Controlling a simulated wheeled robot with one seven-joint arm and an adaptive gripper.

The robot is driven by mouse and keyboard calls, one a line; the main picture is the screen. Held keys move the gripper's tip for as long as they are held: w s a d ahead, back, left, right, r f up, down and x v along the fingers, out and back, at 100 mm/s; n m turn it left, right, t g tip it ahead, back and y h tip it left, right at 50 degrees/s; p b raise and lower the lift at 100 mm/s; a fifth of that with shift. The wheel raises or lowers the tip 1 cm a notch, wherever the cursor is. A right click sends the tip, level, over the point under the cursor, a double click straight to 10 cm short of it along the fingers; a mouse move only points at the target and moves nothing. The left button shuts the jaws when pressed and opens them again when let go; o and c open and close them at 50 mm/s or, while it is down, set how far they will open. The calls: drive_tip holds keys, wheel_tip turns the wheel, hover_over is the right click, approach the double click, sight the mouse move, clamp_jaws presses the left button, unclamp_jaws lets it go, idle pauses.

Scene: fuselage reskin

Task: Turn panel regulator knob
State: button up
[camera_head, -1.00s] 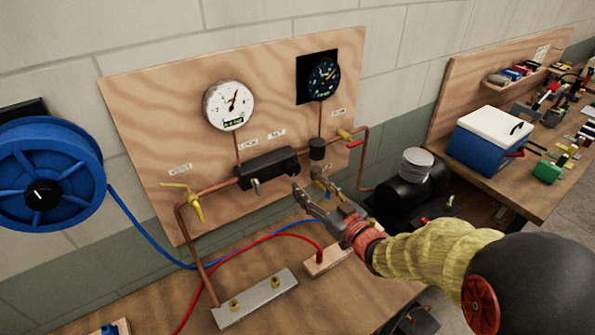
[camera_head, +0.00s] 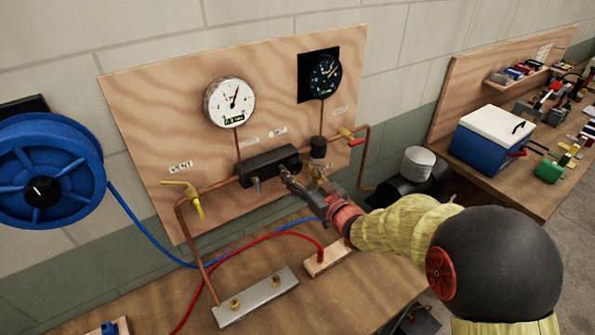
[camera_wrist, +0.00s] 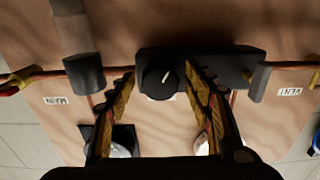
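The wooden panel (camera_head: 150,110) carries a black block (camera_head: 268,165) on a copper pipe. In the wrist view, a round black knob (camera_wrist: 160,82) with a pale pointer mark sits on the front of the black block (camera_wrist: 232,62). My gripper (camera_wrist: 161,76) is open, with one finger on each side of the knob. I cannot tell whether either finger touches it. In the head view, my gripper (camera_head: 302,178) is at the block's right end, and the knob cannot be made out there.
Above the block are a white gauge (camera_head: 229,102) and a black gauge (camera_head: 324,77). A black cylinder (camera_head: 318,147) stands right of the block. A yellow vent valve (camera_head: 195,200) is at left, a red-handled valve (camera_head: 346,135) at right. Hoses cross the bench below.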

drive_tip(key=c, duration=1)
drive_tip(key=shift+f+n+b, duration=0.1)
drive_tip(key=shift+n+b, duration=0.2)
drive_tip(key=shift+b, duration=0.25)
drive_tip(key=n+b, duration=0.2)
drive_tip(key=b, duration=0.1)
drive_tip(key=shift+f+n+b, duration=0.1)
drive_tip(key=shift+n+b, duration=0.2)
drive_tip(key=shift+b, duration=0.1)
drive_tip(key=n+b, duration=0.3)
drive_tip(key=b, duration=0.1)
drive_tip(key=shift+n, duration=0.3)
drive_tip(key=shift+r+b, duration=0.2)
drive_tip(key=shift+b, duration=0.1)
drive_tip(key=o, duration=1.2)
drive_tip(key=shift+c, duration=0.2)
drive_tip(key=shift+d, duration=0.1)
